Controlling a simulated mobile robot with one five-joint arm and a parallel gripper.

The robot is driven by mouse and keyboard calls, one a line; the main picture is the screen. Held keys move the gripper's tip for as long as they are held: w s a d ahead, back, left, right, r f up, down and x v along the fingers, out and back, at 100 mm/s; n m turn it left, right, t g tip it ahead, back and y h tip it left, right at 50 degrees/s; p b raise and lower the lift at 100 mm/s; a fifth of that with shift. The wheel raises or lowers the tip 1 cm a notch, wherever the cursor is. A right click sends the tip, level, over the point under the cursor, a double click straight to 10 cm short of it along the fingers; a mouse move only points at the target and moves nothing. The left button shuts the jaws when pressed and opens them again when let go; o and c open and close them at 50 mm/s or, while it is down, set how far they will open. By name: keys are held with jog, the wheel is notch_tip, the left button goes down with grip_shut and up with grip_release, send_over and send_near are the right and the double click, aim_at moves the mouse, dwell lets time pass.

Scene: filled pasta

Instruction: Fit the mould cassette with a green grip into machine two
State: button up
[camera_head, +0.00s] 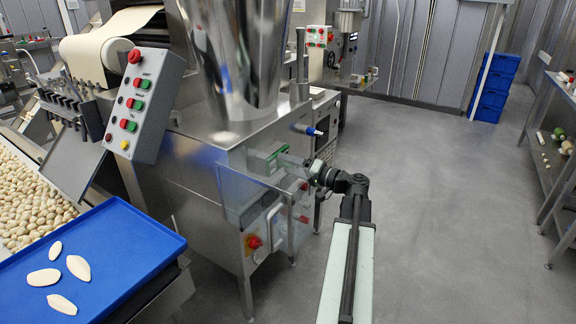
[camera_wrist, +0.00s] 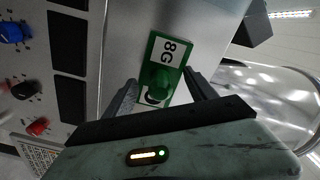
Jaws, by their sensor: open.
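The mould cassette's green grip (camera_wrist: 163,82) shows in the wrist view, on a green plate with a white label reading 8G. A green patch, likely the same plate, shows in the head view (camera_head: 275,159) at the front of the near steel machine (camera_head: 215,140). My gripper (camera_wrist: 160,80) is open, with one dark finger on each side of the grip. Whether the fingers touch it, I cannot tell. In the head view my gripper (camera_head: 308,164) is at the machine's front, close to the green patch. The cassette's body behind the plate is hidden.
A clear guard (camera_head: 240,185) is at the machine's front. A red-and-yellow switch (camera_head: 253,242) sits below. A second machine (camera_head: 345,45) stands behind. Blue crates (camera_head: 492,88) are stacked at the back, and a shelf rack (camera_head: 560,150) is on the right. The floor between is clear.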

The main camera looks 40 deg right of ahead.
jog(key=v, duration=0.6)
jog(key=shift+s, duration=0.35)
jog(key=shift+s, duration=0.1)
jog(key=v, duration=0.7)
jog(key=shift+s, duration=0.35)
jog(key=shift+d, duration=0.1)
